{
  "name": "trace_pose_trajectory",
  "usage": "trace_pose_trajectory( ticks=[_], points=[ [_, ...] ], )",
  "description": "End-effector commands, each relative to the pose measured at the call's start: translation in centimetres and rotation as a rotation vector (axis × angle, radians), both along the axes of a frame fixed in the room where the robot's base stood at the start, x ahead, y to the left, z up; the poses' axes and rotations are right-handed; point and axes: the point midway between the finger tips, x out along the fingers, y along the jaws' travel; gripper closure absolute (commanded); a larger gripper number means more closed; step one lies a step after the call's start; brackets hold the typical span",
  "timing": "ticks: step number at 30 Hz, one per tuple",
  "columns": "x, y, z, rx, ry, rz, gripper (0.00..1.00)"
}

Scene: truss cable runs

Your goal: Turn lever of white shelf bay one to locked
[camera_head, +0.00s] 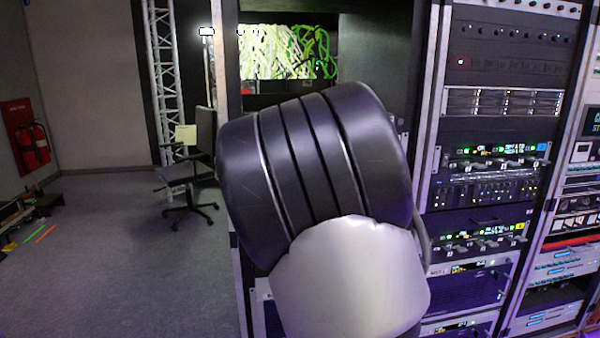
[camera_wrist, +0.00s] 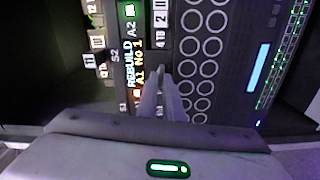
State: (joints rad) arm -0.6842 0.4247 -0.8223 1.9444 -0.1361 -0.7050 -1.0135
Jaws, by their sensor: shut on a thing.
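In the wrist view my gripper (camera_wrist: 160,70) points at the face of a rack unit, its two pale fingers close together. It is shut on a small part at the panel, seemingly a lever, which the fingers mostly hide. Beside the fingers is a lit display strip (camera_wrist: 133,72) with the words REBUILD and A1 No 1. White numbered tabs (camera_wrist: 95,42) stand out to the left. I cannot tell which marked position the held lever is at. In the head view my own arm hides my gripper and the place where it holds.
In the head view a rack with several units (camera_head: 490,165) stands right of my arm, and another rack (camera_head: 575,210) is at the far right. An office chair (camera_head: 187,165) stands at left. The floor (camera_head: 110,240) at left is mostly clear.

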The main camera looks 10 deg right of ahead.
Motion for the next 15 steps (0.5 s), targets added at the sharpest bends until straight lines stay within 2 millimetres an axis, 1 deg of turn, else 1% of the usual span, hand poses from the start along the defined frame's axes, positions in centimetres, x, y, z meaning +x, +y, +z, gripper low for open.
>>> trace_pose_trajectory(
  ticks=[1,6,15],
  points=[
    [-0.02,-0.10,-0.24,-0.027,0.001,-0.002,1.00],
    [-0.02,-0.13,-0.21,-0.104,0.001,-0.003,1.00],
    [-0.02,-0.15,-0.16,-0.159,0.002,-0.003,1.00]
  ],
)
